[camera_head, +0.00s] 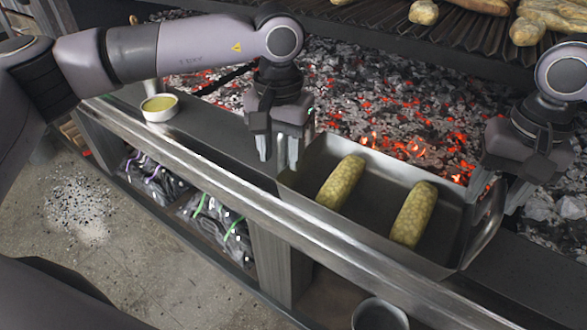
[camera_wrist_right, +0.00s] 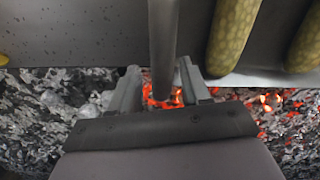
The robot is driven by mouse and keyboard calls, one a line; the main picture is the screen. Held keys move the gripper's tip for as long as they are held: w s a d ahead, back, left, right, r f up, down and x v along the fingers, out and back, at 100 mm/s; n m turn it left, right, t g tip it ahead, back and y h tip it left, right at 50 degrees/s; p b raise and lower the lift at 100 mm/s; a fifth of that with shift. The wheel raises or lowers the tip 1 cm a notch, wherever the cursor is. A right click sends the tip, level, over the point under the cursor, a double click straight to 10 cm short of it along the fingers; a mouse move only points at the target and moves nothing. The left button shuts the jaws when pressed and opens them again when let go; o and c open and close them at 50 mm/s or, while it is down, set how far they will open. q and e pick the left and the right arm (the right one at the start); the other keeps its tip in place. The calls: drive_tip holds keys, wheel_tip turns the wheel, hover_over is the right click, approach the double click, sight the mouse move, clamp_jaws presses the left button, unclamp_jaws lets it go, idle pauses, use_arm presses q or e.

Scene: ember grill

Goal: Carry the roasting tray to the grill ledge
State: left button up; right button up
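The roasting tray (camera_head: 375,215) is a grey metal pan with raised walls, at the front edge of the grill in the head view. Two yellow-green corn cobs, a left one (camera_head: 341,183) and a right one (camera_head: 412,214), lie in it. My left gripper (camera_head: 280,158) is at the tray's left end, fingers apart and pointing down by the end wall. My right gripper (camera_head: 498,198) is at the right end. In the right wrist view its fingers (camera_wrist_right: 160,88) stand apart on either side of the tray's end wall (camera_wrist_right: 163,40), with visible gaps.
Glowing coals (camera_head: 400,110) lie behind the tray. A dark ledge (camera_head: 215,130) with a metal front rail carries a small white bowl (camera_head: 159,107) to the left. A grate (camera_head: 390,20) with bread is above the coals. A metal pot (camera_head: 380,314) stands below the rail.

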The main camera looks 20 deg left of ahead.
use_arm(q)
wheel_tip(320, 180, up, 12)
drive_tip(key=shift+f, duration=0.1)
use_arm(e)
drive_tip(key=shift+a+r, duration=0.1)
wheel_tip(320, 180, up, 12)
drive_tip(key=shift+f, duration=0.1)
idle(0.6)
